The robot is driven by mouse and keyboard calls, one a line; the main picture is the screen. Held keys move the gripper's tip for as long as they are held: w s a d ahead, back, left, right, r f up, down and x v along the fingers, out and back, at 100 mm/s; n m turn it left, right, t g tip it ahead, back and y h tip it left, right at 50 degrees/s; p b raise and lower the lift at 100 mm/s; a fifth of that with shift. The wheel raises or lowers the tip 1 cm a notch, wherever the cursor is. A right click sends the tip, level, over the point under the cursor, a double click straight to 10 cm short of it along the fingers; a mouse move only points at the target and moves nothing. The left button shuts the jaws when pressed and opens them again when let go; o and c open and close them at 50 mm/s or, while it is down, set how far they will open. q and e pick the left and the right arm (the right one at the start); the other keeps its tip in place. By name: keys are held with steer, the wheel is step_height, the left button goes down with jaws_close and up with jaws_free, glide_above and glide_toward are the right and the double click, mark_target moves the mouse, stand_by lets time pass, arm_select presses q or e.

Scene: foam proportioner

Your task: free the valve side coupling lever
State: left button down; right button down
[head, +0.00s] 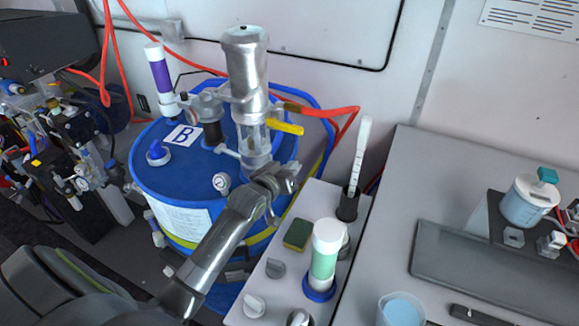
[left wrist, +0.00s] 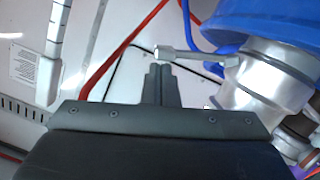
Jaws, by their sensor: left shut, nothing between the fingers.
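The blue drum (head: 165,185) with a "B" label carries a silver pump (head: 247,75) with a metal coupling (left wrist: 255,80) at its base. In the left wrist view a grey lever (left wrist: 195,56) sticks out from this coupling, its pale end just beyond my fingertips, seemingly without contact. In the head view one short grey lever (head: 227,152) points left from the pump's base; the lever near my gripper is not clear there. My left gripper (head: 285,178) is shut and empty, beside the pump's lower right side; its closed fingers also show in the left wrist view (left wrist: 161,75). My right gripper is not in view.
A yellow handle (head: 286,127) and an orange hose (head: 335,110) stand out right of the pump. A purple-banded tube (head: 160,75) rises at left. A narrow grey counter (head: 290,230) bears a green-banded bottle (head: 325,250), a sponge and a brush. A grey bench (head: 400,190) is at right.

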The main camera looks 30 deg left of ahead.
arm_select(q)
steer(key=shift+d+f+m+y+p, duration=0.4)
steer(key=shift+f+m, duration=0.35)
steer(key=shift+m, duration=0.25)
steer(key=s+r+p, duration=0.1)
steer(key=s+r, duration=0.5)
steer(key=s, duration=0.3)
steer(key=shift+s+a+r, duration=0.15)
steer(key=shift+s+a, duration=0.05)
steer(key=shift+s, duration=0.15)
